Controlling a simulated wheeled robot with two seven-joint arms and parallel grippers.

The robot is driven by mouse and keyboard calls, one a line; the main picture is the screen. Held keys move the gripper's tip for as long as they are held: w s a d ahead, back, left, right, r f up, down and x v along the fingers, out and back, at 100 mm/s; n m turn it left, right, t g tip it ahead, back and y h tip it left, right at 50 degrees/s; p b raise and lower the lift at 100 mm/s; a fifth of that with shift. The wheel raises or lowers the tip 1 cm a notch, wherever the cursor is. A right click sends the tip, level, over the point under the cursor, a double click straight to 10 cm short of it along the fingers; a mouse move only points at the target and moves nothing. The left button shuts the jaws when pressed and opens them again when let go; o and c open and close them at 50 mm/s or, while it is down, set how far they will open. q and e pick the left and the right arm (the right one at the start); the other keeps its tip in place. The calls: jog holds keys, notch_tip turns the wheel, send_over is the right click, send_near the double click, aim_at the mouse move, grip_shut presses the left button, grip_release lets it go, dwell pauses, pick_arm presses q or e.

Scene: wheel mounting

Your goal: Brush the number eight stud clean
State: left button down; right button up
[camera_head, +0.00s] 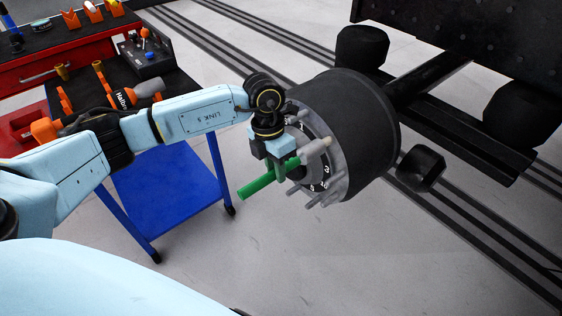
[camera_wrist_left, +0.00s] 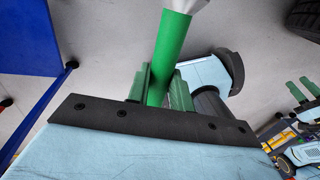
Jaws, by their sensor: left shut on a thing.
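My left gripper (camera_head: 279,170) is shut on the green handle of a brush (camera_head: 256,186) in front of the hub. The handle (camera_wrist_left: 171,48) also shows between the green fingers in the left wrist view. The pale brush head (camera_head: 315,147) is at the hub's face, over its upper right part; whether it touches a stud I cannot tell. The dark wheel hub (camera_head: 352,125) carries several grey studs (camera_head: 312,200) and a ring of small white numbers. The number eight is not legible. My right gripper (camera_wrist_left: 300,89) seems to show small at the left wrist view's right edge, fingers apart.
A blue trolley (camera_head: 172,188) stands left of the hub, near my left arm. A red tool cabinet (camera_head: 60,62) and a black tray with an orange-and-grey power tool (camera_head: 140,92) are behind. Dark chassis beams (camera_head: 455,120) extend right of the hub. The floor in front is clear.

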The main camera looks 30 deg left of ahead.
pick_arm(q)
jog(key=shift+s+a, duration=0.15)
jog(key=shift+s, duration=0.3)
jog(key=shift+w, duration=0.15)
jog(key=shift+w+d+b, duration=0.3)
jog(key=shift+w+d, duration=0.1)
jog(key=shift+w, duration=0.45)
jog(key=shift+w+d+b, duration=0.3)
jog(key=shift+w+d, duration=0.05)
jog(key=shift+w, duration=0.45)
jog(key=shift+s+a+r+p, duration=0.1)
jog(key=shift+s+a+p, duration=0.3)
jog(key=shift+s+p, duration=0.35)
jog(key=shift+s+a+p, duration=0.2)
jog(key=shift+s, duration=0.35)
jog(key=shift+s+a+p, duration=0.15)
jog(key=shift+s+p, duration=0.05)
jog(key=shift+s, duration=0.3)
jog(key=shift+w, duration=0.1)
